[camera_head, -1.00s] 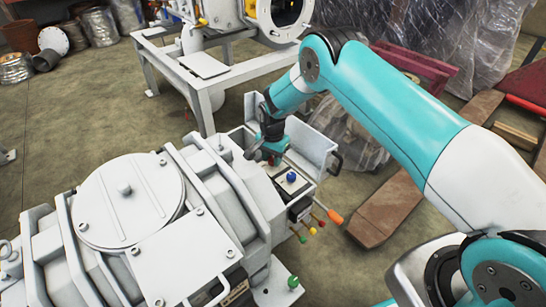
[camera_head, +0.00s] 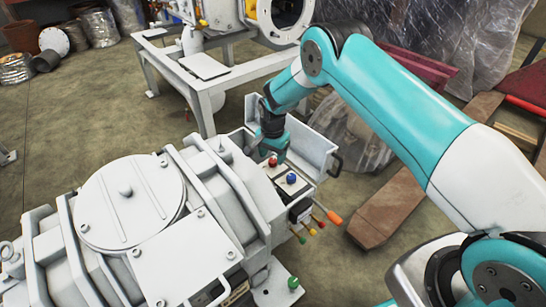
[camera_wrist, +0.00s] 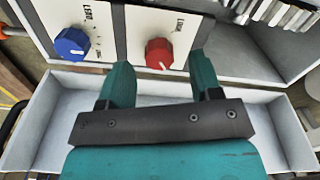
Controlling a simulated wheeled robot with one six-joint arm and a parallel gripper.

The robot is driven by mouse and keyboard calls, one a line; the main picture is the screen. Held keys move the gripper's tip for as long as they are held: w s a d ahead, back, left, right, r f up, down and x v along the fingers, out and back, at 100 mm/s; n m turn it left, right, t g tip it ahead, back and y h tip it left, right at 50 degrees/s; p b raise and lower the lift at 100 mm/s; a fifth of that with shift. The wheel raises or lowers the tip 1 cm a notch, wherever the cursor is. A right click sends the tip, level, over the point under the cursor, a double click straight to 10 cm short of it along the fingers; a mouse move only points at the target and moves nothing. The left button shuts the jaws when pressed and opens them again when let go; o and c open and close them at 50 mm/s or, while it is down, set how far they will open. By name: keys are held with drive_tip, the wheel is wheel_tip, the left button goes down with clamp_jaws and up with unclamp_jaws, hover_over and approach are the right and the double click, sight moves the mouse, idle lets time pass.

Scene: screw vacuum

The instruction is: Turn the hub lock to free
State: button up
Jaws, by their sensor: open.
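A red knob (camera_wrist: 159,54) and a blue knob (camera_wrist: 71,44) sit on pale panels with small lettering I cannot read clearly. My gripper (camera_wrist: 160,70) is open and empty. In the wrist view its two teal fingers stand left and right of the red knob, apart from it. In the head view the red knob (camera_head: 272,161) and blue knob (camera_head: 291,178) show on the machine's end, just below my gripper (camera_head: 271,155).
The white machine (camera_head: 160,237) fills the lower left. Coloured levers (camera_head: 318,222) stick out below the knobs. An open white tray (camera_head: 305,143) lies beside my gripper. A white bench (camera_head: 205,85) stands behind. A wooden beam (camera_head: 385,212) lies on the floor.

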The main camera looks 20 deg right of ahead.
sight(272, 160)
wheel_tip(272, 160, up, 16)
drive_tip(key=p, duration=0.3)
drive_tip(key=shift+f, duration=0.2)
drive_tip(key=s+a+r+n+y, duration=0.3)
drive_tip(key=s+r+n, duration=0.5)
drive_tip(key=s+r, duration=0.85)
drive_tip(key=s+a+r+n+y, duration=0.1)
drive_tip(key=s+r+n, duration=0.3)
drive_tip(key=s, duration=0.7)
drive_tip(key=s+r+n, duration=0.3)
drive_tip(key=s+n, duration=0.2)
drive_tip(key=s, duration=0.6)
wheel_tip(272, 160, up, 27)
drive_tip(key=p, duration=2.7)
drive_tip(key=shift+w+a+f, duration=0.2)
drive_tip(key=shift+w, duration=0.1)
